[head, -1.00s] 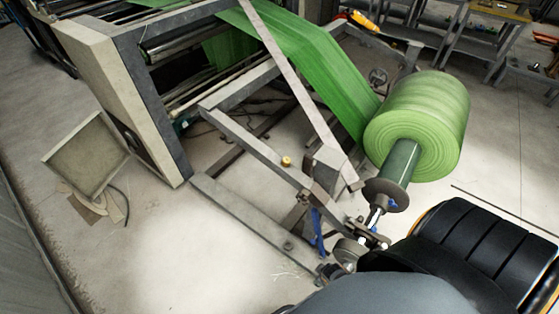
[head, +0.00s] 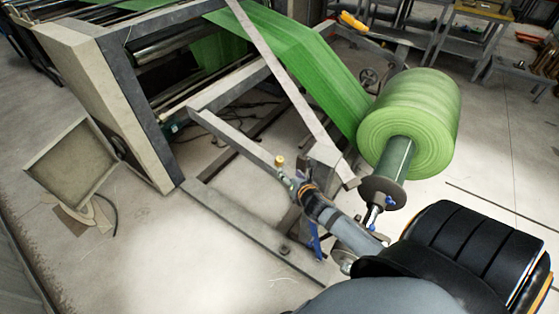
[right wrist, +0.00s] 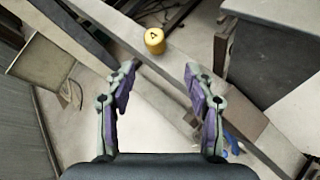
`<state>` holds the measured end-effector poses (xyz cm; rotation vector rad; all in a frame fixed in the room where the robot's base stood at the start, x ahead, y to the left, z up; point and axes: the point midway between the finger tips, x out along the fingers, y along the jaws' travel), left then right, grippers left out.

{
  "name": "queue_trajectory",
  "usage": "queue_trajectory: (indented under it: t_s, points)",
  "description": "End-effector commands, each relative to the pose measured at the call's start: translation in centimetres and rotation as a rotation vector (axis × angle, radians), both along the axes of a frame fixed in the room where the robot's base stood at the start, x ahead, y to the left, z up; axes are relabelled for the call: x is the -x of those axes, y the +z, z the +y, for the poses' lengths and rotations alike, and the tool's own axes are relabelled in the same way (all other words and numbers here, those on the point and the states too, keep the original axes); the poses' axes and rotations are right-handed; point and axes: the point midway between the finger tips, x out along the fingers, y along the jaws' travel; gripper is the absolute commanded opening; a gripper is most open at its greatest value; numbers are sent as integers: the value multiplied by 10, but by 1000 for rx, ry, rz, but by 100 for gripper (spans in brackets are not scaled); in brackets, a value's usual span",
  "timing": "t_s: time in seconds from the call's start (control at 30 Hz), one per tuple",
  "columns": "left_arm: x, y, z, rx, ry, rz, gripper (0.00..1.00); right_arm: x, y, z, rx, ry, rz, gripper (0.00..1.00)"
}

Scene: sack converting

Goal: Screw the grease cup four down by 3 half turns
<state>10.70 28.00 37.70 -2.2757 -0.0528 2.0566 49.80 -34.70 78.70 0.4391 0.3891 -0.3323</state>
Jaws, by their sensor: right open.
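The grease cup (head: 280,161) is a small yellow brass cap on the grey steel beam of the unwind frame. In the right wrist view the grease cup (right wrist: 155,40) shows a dark triangular mark on its top. My right gripper (head: 285,178) is just on the near side of the cup in the head view. In the right wrist view my right gripper (right wrist: 158,72) has its two purple-padded fingers apart, and the cup lies beyond the fingertips, roughly centred between them. Nothing is between the fingers. My left gripper is in neither view.
A large green film roll (head: 410,120) on a shaft stands to the right, its web (head: 310,75) running up into the machine. A slanted grey bar (head: 285,75) rises behind the cup. An open panel (head: 72,160) leans at the left.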

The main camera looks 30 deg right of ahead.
Motion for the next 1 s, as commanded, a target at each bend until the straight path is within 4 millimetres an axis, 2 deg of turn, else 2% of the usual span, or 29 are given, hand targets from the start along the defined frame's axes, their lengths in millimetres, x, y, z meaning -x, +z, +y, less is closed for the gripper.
queue_trajectory:
  t_s: [0.13,0.37,0.73,0.87,1.0]
  points:
    - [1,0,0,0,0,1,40,-10,4,-3,194,123,-6,54]
    - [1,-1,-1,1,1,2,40,-18,2,-4,225,141,-8,54]
    - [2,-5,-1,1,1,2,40,-84,-26,-17,219,138,-9,54]
    - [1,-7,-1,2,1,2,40,-99,-33,-21,219,139,-7,54]
    - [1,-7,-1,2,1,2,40,-106,-36,-22,221,140,-6,54]
